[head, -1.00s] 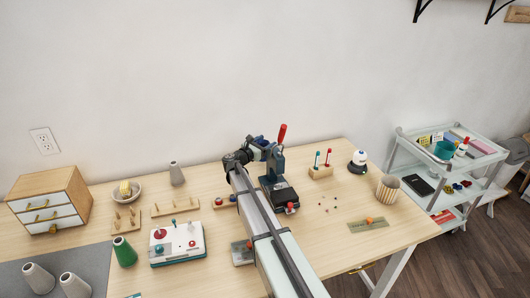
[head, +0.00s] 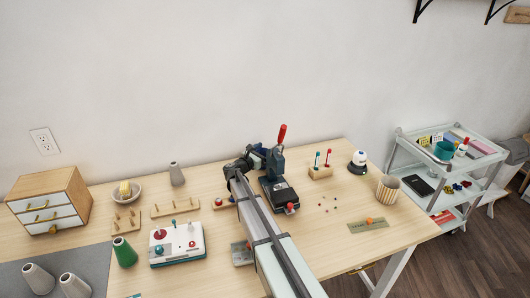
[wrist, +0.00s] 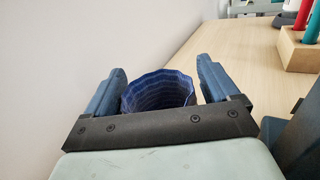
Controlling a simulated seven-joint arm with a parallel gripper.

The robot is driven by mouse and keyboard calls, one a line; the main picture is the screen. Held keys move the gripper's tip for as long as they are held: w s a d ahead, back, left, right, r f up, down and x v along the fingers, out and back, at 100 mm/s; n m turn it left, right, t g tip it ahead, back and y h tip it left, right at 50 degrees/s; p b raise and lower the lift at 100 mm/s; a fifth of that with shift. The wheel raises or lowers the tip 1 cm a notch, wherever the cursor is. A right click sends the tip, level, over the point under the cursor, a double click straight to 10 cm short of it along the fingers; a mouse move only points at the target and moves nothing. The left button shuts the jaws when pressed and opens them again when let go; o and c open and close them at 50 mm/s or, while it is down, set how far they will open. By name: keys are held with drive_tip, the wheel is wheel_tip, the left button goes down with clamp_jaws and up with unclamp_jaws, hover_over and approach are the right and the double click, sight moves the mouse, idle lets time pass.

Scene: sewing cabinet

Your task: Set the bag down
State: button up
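The bag (wrist: 158,92) is dark blue, ribbed and open-mouthed. In the wrist view it sits between the two blue fingers of my gripper (wrist: 162,82), with its mouth showing; its lower part is hidden behind the gripper's dark crossbar. The fingers stand wide apart, close to the bag's sides, and appear shut on it. In the head view my gripper (head: 256,153) is over the back of the table (head: 320,235), left of the black press. The bag is mostly hidden there, and I cannot tell whether its base touches the table.
The black press (head: 280,193) with a red handle stands close to the right of my gripper. A wooden block with pens (head: 320,172) is farther right. A grey cone (head: 177,174) and a pegged board (head: 175,208) are to the left. The wall is close behind.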

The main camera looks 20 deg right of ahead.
drive_tip(key=shift+o, duration=0.3)
drive_tip(key=shift+r, duration=0.1)
drive_tip(key=shift+s+a, duration=0.15)
drive_tip(key=v, duration=1.1)
drive_tip(key=shift+s+a, duration=0.15)
drive_tip(key=shift+a, duration=0.1)
